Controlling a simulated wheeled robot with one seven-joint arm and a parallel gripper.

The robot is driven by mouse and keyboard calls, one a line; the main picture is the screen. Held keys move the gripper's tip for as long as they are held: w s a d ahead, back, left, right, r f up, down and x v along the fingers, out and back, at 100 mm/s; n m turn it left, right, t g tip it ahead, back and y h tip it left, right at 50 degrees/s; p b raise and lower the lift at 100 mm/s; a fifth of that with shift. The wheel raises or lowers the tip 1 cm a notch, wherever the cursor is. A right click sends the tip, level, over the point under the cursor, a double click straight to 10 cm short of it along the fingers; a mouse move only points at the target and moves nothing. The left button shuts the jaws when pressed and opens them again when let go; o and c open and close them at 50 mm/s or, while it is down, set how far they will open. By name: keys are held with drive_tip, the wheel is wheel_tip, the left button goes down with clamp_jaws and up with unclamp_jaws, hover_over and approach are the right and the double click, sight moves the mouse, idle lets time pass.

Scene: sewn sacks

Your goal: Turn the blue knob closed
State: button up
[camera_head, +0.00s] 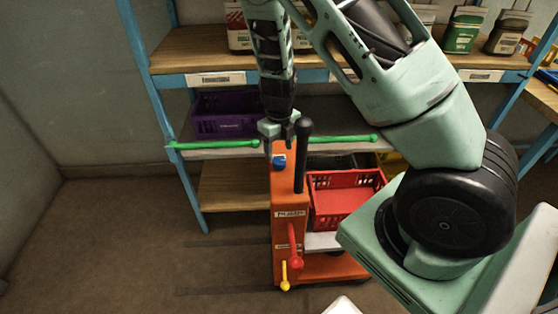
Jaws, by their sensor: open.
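The blue knob (279,161) sits near the top of the front face of an orange cart post (285,190). My gripper (278,144) points down just above the knob, at the top of the post. Its jaws are open, and they are small in the view. I cannot tell whether a finger touches the knob. The knob's turned position is too small to read.
A black upright handle (302,155) stands right beside my gripper. Green bars (215,144) stick out to both sides. Red (296,260) and yellow (285,277) levers sit lower on the post. A red crate (345,197) is on the cart; a shelf (200,50) stands behind.

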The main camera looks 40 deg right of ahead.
sight(279, 160)
drive_tip(key=shift+f, duration=2.25)
drive_tip(key=c, duration=1)
